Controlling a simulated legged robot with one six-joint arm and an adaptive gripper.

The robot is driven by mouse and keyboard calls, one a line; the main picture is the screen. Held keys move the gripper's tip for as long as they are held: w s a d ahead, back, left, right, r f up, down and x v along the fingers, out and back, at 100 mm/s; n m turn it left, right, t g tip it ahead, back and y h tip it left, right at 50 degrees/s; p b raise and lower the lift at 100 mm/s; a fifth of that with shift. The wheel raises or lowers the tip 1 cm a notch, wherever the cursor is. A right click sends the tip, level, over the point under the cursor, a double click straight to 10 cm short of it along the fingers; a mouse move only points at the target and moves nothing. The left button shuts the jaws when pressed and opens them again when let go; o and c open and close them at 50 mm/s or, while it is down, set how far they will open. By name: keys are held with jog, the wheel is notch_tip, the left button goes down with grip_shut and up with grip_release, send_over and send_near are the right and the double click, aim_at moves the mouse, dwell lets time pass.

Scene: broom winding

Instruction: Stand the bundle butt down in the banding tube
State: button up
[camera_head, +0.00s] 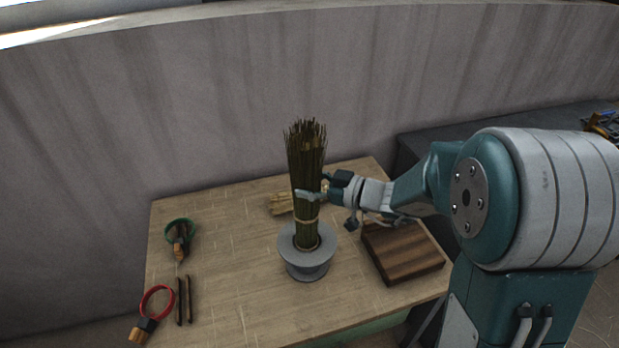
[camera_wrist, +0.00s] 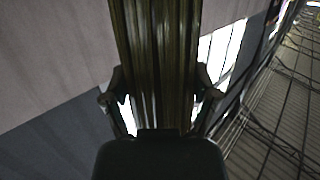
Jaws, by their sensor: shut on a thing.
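The bundle (camera_head: 306,165) is a tall sheaf of dark green-brown stalks with a pale band low on it. It stands upright, its lower end inside the mouth of the grey banding tube (camera_head: 307,262), which stands on the table. How deep the lower end sits is hidden by the tube's rim. My gripper (camera_head: 312,193) is shut on the bundle at about mid-height, reaching in from the right. In the wrist view the bundle (camera_wrist: 155,60) runs vertically between the two fingers, one on each side.
A wooden block (camera_head: 402,252) lies right of the tube. Pale straw (camera_head: 281,204) lies behind it. A green ring tool (camera_head: 179,236), a red ring tool (camera_head: 155,304) and two dark sticks (camera_head: 184,300) lie at the left of the wooden table (camera_head: 240,290). A wall stands behind.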

jog(key=shift+f, duration=0.1)
jog(key=o, duration=1.1)
jog(key=shift+o, duration=0.2)
jog(key=shift+d, duration=0.1)
jog(key=v, duration=1.1)
jog(key=shift+s+d, duration=0.15)
jog(key=shift+d, duration=0.2)
jog(key=shift+a, duration=0.1)
